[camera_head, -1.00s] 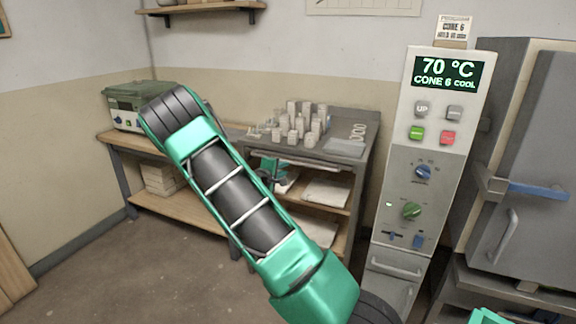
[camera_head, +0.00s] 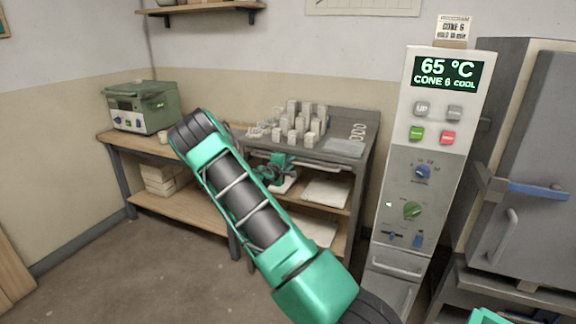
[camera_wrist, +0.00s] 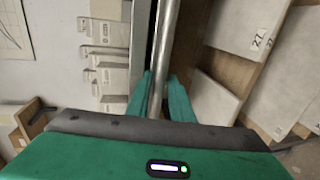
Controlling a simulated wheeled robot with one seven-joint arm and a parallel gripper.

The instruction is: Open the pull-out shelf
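The pull-out shelf shows as a thin grey slab with a pale metal bar handle (camera_head: 312,163) along its front, just under the grey worktop. In the wrist view the round metal bar (camera_wrist: 165,45) runs down between the two green fingers of my gripper (camera_wrist: 161,84). The fingers are apart, one on each side of the bar, with a narrow gap showing. Whether they touch it cannot be told. In the head view my gripper (camera_head: 278,172) is at the left end of the handle, partly hidden behind my arm. The shelf appears pushed in.
Pale blocks (camera_head: 304,122) crowd the worktop (camera_head: 345,147) above the shelf. Lower boards with pale slabs (camera_head: 326,193) lie below. A control column (camera_head: 420,150) and a grey kiln (camera_head: 530,150) stand right. A green device (camera_head: 140,106) sits on the left bench. The floor in front is clear.

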